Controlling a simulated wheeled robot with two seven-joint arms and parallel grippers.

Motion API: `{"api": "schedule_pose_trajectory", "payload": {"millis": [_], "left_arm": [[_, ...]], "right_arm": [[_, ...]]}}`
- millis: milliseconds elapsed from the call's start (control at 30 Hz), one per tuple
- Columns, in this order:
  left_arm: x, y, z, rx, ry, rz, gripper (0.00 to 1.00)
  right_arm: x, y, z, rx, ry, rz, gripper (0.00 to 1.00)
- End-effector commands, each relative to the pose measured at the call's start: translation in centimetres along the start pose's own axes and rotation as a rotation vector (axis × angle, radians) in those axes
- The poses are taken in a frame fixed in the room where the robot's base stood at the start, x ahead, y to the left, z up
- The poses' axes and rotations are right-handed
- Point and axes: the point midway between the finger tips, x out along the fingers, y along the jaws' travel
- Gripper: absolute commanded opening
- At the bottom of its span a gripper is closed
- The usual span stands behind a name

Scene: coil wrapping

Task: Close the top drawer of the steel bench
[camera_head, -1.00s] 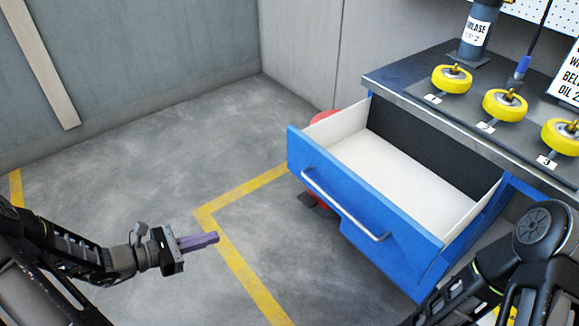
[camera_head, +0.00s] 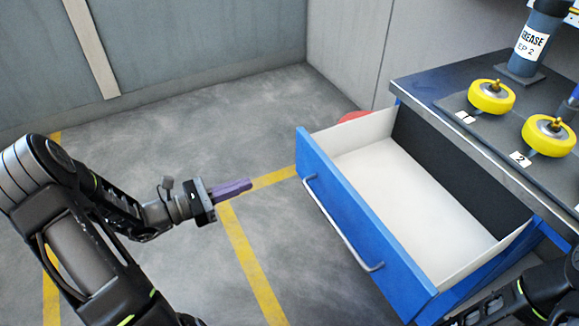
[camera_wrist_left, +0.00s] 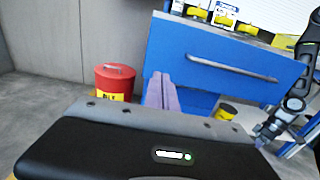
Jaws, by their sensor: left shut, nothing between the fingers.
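The top drawer (camera_head: 350,215) of the steel bench (camera_head: 470,110) has a blue front with a silver bar handle (camera_head: 345,228). It is pulled well out, and its white inside looks empty. My left gripper (camera_head: 248,184) has purple fingers, shut and empty, to the left of the drawer front and apart from it. In the left wrist view the fingers (camera_wrist_left: 161,92) point toward the lower left part of the blue drawer front (camera_wrist_left: 220,62). My right arm shows at the lower right, but its gripper fingers are not clearly seen in the head view.
Yellow wheels (camera_head: 491,96) on numbered spots and a grease cylinder (camera_head: 538,38) stand on the bench top. A red can (camera_wrist_left: 114,82) stands on the floor left of the drawer in the wrist view.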

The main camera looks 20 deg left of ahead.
Motion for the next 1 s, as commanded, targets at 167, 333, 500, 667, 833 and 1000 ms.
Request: {"api": "schedule_pose_trajectory", "payload": {"millis": [167,333,500,667,833,1000], "left_arm": [[0.7,0.0,0.0,0.000,0.000,-0.002,0.00],[2.8,-0.1,0.0,-0.001,-0.001,-0.004,0.00],[5.9,-0.1,0.0,0.000,-0.001,-0.004,0.00],[9.3,-0.1,0.0,-0.001,-0.002,-0.005,0.00],[12.1,-0.1,0.0,0.000,-0.001,-0.003,0.00],[13.7,-0.1,0.0,0.000,0.000,-0.002,0.00]], "right_arm": [[0.0,0.0,0.0,0.000,0.000,0.000,0.20],[0.0,0.0,0.0,0.001,0.001,0.000,0.20],[0.0,0.0,0.0,0.001,0.001,0.000,0.20],[0.0,0.0,0.0,0.001,0.001,0.000,0.20],[0.0,0.0,0.0,0.001,0.001,0.000,0.20],[0.0,0.0,0.0,0.001,0.001,0.000,0.20]]}}
